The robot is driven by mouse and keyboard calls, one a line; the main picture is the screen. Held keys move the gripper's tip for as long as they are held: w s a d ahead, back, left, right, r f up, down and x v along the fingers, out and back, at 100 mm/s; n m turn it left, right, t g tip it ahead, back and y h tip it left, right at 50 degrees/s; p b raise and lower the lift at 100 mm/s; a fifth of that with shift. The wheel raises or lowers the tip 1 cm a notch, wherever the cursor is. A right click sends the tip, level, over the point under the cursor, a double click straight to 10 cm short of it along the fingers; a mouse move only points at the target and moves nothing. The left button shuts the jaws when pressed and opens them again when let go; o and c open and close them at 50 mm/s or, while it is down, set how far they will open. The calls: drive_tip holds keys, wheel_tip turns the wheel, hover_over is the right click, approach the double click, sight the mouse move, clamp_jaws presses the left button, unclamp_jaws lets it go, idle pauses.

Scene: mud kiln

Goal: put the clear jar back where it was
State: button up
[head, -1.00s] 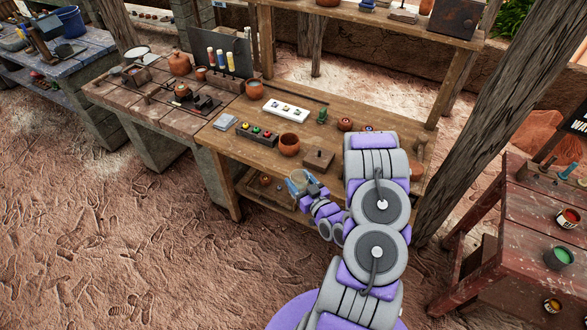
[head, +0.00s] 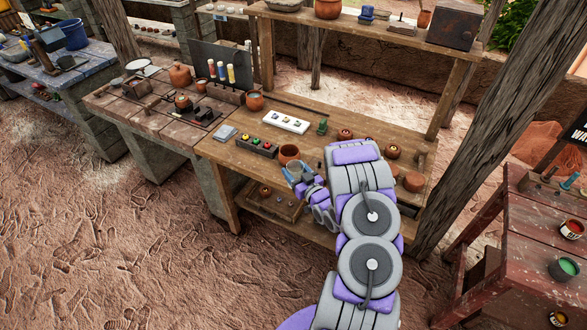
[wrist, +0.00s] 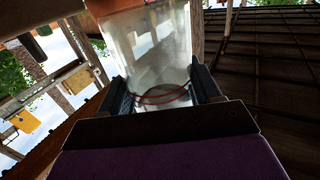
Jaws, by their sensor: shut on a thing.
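The clear jar (wrist: 152,45) is see-through glass and fills the middle of the wrist view, with a reddish ring near its near end. My gripper (wrist: 165,92) is shut on it, one dark finger on each side. In the head view, my gripper (head: 304,184) is over the front edge of the wooden workbench (head: 225,152). The jar (head: 294,172) shows there as a small bluish shape beside a terracotta pot (head: 289,153). I cannot tell from the head view whether they touch.
A box of coloured buttons (head: 257,147), a white tray (head: 286,122) and a green figure (head: 322,126) stand on the bench. Small round pots (head: 345,135) stand farther right. A wooden post (head: 490,130) rises right of the bench. A red table (head: 530,230) stands at far right.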

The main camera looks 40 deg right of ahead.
sight(296, 166)
drive_tip(key=w+d, duration=0.2)
drive_tip(key=w, duration=0.1)
drive_tip(key=shift+w+f, duration=0.2)
drive_tip(key=shift+w+d+f+b, duration=0.35)
drive_tip(key=shift+w+d+b, duration=0.15)
drive_tip(key=shift+w, duration=0.15)
wheel_tip(296, 166, down, 3)
drive_tip(key=shift+r+b, duration=0.15)
drive_tip(key=shift+b, duration=0.3)
drive_tip(key=shift+r, duration=0.1)
drive_tip(key=o, duration=0.7)
drive_tip(key=shift+f, duration=0.2)
drive_tip(key=o, duration=0.5)
drive_tip(key=shift+c, duration=0.2)
